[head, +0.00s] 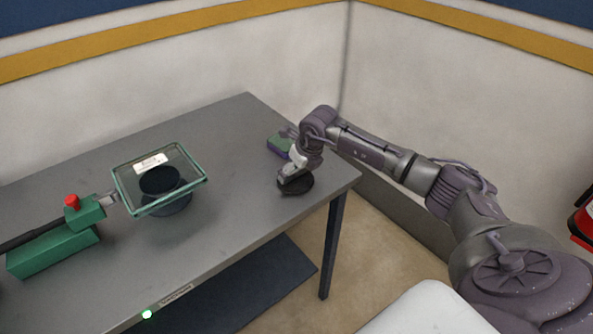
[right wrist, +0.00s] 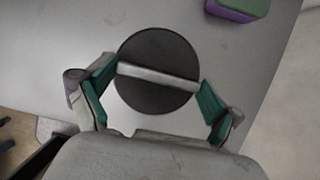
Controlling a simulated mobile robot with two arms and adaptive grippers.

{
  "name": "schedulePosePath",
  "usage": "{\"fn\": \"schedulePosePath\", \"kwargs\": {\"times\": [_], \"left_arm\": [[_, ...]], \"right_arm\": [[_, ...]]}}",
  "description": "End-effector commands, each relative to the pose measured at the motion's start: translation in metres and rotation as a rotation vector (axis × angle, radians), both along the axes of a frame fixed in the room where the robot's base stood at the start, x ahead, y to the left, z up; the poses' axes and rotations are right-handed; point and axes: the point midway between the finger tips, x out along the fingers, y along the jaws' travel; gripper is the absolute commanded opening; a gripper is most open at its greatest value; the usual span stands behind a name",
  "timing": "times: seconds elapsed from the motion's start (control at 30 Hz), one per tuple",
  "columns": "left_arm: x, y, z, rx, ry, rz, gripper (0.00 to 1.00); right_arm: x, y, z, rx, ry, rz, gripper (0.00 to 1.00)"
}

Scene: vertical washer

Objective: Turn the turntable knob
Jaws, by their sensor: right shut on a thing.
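The knob (right wrist: 157,72), a dark round disc with a raised pale bar across it, lies on the grey table near its right end. In the head view the dark disc (head: 297,187) shows partly under my right gripper (head: 294,180). In the right wrist view the green-padded fingers of the right gripper (right wrist: 158,76) stand at the two ends of the bar, shut on it. The bar is slightly tilted in that view, its right end lower. A clear square tray (head: 160,207) sits over a dark round base on the table.
A green and purple block (head: 279,146) lies behind the knob; it also shows in the right wrist view (right wrist: 238,8). A green clamp-like device (head: 53,251) with a red cap stands at the left. The table (head: 235,210) is bare between tray and knob. Walls stand behind.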

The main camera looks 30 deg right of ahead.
Motion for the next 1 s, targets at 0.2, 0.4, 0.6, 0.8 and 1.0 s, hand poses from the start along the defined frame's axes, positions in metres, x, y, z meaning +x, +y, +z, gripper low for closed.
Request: {"fn": "schedulePosePath", "kwargs": {"times": [0.2, 0.4, 0.6, 0.8, 1.0], "left_arm": [[0.000, 0.000, -0.014, 0.000, 0.000, 0.000, 0.00], [0.000, 0.000, -0.032, 0.000, 0.000, 0.000, 0.00], [0.000, 0.000, -0.050, 0.000, 0.000, 0.000, 0.00], [0.000, 0.000, -0.064, 0.000, 0.000, 0.000, 0.00], [0.000, 0.000, -0.073, 0.001, 0.000, 0.000, 0.00]], "right_arm": [[0.001, -0.001, -0.002, 0.000, -0.002, 0.091, 0.57], [0.001, -0.003, -0.003, 0.000, -0.002, 0.248, 0.57], [0.002, -0.003, -0.003, 0.003, -0.004, 0.436, 0.57], [0.003, -0.003, -0.001, 0.003, -0.004, 0.615, 0.57], [0.003, -0.004, 0.000, 0.003, -0.003, 0.764, 0.57]]}}
